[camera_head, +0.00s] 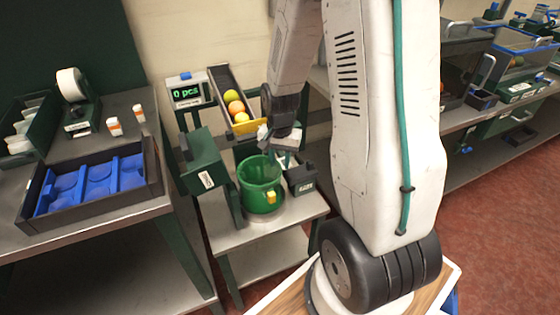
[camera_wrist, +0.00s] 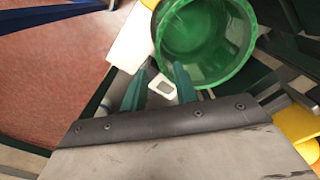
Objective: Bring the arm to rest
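My arm rises in the head view and bends down so that my gripper (camera_head: 281,153) hangs just above and behind the green bucket. In the wrist view my gripper (camera_wrist: 159,80) shows two green fingers spread apart, with nothing held between them. The green bucket (camera_head: 261,190) stands upright on a round plate on the small table. In the wrist view the bucket (camera_wrist: 207,45) lies just past the fingertips, and its visible inside looks empty.
A display (camera_head: 187,92) reads "0 pcs". Dark green boxes (camera_head: 205,165) flank the bucket closely. A blue-lined tray (camera_head: 150,186) lies on the left table. Shelves with bins stand at right.

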